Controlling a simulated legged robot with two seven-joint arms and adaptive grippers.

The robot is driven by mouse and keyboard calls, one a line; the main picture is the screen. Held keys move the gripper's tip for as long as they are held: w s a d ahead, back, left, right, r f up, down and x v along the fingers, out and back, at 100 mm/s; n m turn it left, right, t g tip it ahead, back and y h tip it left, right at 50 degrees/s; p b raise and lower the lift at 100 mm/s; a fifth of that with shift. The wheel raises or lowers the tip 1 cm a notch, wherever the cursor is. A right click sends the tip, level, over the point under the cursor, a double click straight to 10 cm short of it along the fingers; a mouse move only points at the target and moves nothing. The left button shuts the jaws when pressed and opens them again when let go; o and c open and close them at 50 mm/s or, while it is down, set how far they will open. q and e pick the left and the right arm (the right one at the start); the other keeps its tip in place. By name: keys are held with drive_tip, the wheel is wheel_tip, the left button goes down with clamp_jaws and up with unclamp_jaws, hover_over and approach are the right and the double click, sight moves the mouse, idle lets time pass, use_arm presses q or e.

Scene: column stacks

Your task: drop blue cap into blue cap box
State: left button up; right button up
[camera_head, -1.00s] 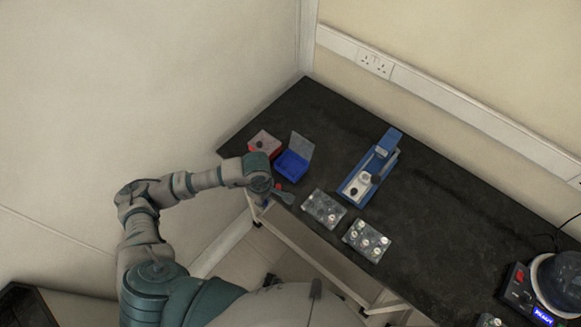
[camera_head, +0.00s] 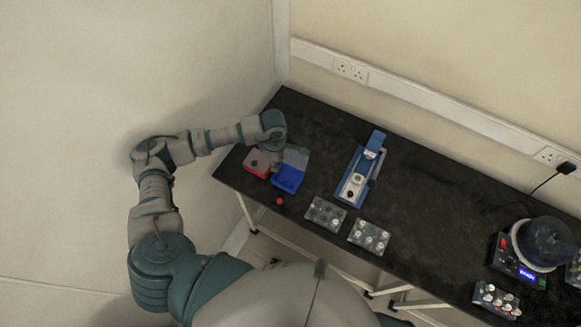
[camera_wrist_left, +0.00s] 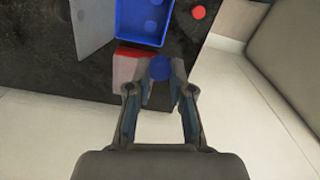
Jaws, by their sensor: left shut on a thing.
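My left gripper (camera_wrist_left: 160,84) is shut on a small round blue cap (camera_wrist_left: 159,68), held between the fingertips in the left wrist view. In the head view my left wrist is over the far side of the boxes, and the fingers and cap are hidden there. The blue cap box (camera_head: 287,180) stands open on the black table with its grey lid raised. My right gripper is not in view.
A red box (camera_head: 256,164) stands left of the blue box. A red cap (camera_head: 280,201) lies near the table's front edge. Two clear racks of vials (camera_head: 325,213) (camera_head: 369,236), a blue device (camera_head: 360,175) and a round-topped machine (camera_head: 520,255) stand further right.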

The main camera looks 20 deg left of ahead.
use_arm(q)
drive_tip(key=f+b, duration=0.1)
drive_tip(key=w+f+b, duration=0.1)
drive_tip(key=f, duration=0.1)
drive_tip(key=w+d+f+b, duration=0.1)
drive_tip(key=f, duration=0.1)
drive_tip(key=shift+w+f, duration=0.1)
drive_tip(key=shift+w, duration=0.05)
drive_tip(key=shift+w+a+f, duration=0.15)
drive_tip(key=shift+w+a, duration=0.05)
drive_tip(key=shift+a, duration=0.05)
drive_tip(key=o, duration=0.6)
drive_tip(key=shift+s, duration=0.1)
drive_tip(key=shift+o, duration=0.6)
drive_tip(key=shift+d+r, duration=0.2)
drive_tip(key=shift+d, duration=0.1)
wheel_tip(320, 180, up, 12)
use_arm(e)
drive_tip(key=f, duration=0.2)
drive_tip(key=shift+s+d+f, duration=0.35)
use_arm(q)
drive_tip(key=shift+f, duration=0.1)
